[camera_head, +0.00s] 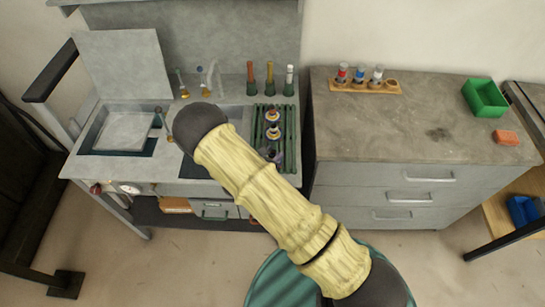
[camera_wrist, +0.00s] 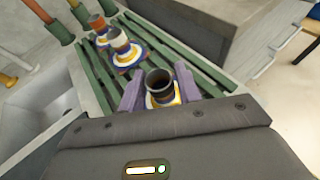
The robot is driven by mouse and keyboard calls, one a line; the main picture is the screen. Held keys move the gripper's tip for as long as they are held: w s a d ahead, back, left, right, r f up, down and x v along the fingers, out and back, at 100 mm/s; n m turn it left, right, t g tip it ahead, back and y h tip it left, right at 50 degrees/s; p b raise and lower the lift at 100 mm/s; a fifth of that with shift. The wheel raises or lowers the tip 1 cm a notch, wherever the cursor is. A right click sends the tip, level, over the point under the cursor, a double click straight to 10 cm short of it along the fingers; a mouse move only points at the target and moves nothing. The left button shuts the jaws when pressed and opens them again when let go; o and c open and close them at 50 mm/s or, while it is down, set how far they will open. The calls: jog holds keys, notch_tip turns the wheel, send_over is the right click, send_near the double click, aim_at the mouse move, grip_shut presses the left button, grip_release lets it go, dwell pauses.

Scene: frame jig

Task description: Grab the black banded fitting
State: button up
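In the wrist view, a dark fitting (camera_wrist: 159,80) with an open top and a white and yellow band at its base stands upright on a green slatted rack (camera_wrist: 205,84). My gripper (camera_wrist: 159,90) has its two purple fingers on either side of this fitting, very close to its body. Whether they press on it, I cannot tell. Two similar fittings stand farther along the rack: a white and orange one (camera_wrist: 119,42) on a banded flange and an orange-topped one (camera_wrist: 97,23).
Green-based tubes (camera_head: 269,78) stand behind the rack, with glass flasks (camera_head: 182,85) to their left. A sink lies left of my arm. On the right cabinet (camera_head: 420,125) are a wooden vial holder (camera_head: 365,88), a green bin (camera_head: 485,98) and an orange block (camera_head: 506,137).

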aim_at(272, 152)
grip_shut()
notch_tip(272, 152, up, 10)
jog(key=shift+b, duration=0.85)
